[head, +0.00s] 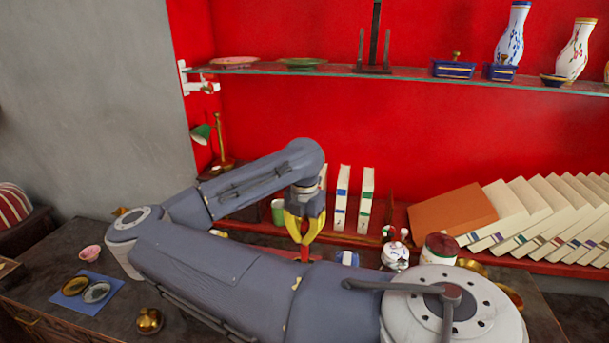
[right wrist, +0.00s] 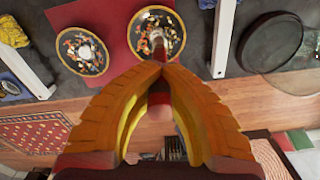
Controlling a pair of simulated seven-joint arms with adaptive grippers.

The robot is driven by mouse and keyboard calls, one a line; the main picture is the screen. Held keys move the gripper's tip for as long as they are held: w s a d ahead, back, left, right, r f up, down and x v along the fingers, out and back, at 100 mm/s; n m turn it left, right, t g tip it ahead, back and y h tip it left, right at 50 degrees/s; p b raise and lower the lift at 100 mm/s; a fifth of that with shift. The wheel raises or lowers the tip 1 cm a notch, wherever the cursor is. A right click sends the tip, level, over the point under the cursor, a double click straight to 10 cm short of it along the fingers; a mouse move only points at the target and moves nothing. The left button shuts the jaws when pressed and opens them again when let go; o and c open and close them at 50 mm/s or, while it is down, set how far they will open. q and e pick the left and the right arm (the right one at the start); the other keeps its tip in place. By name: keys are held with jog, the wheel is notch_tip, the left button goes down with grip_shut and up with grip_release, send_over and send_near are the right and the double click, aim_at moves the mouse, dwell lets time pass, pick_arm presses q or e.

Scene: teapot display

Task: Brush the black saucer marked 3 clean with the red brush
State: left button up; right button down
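In the right wrist view, two black saucers with gold rims lie side by side with colourful bits on them, one at left (right wrist: 58,60) and one at top centre (right wrist: 177,22). I cannot read a number on either. My right gripper (right wrist: 161,66) has its yellow fingertips closed around the red brush (right wrist: 158,98); the brush's far end lies over the top-centre saucer, and contact is unclear. In the head view my right gripper (head: 304,236) points down behind my arm, with red of the brush below it; my arm hides the saucers. My left gripper is not in view.
In the head view, a white patterned pot (head: 396,256), leaning books (head: 530,212) and a blue mat (head: 76,305) with small dishes are on the surfaces. A glass shelf (head: 420,76) runs above. A dark round disc (right wrist: 270,42) lies right of the saucers.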

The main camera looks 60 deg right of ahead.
aim_at(305, 224)
jog(key=shift+r, duration=2.3)
jog(key=shift+r, duration=1.35)
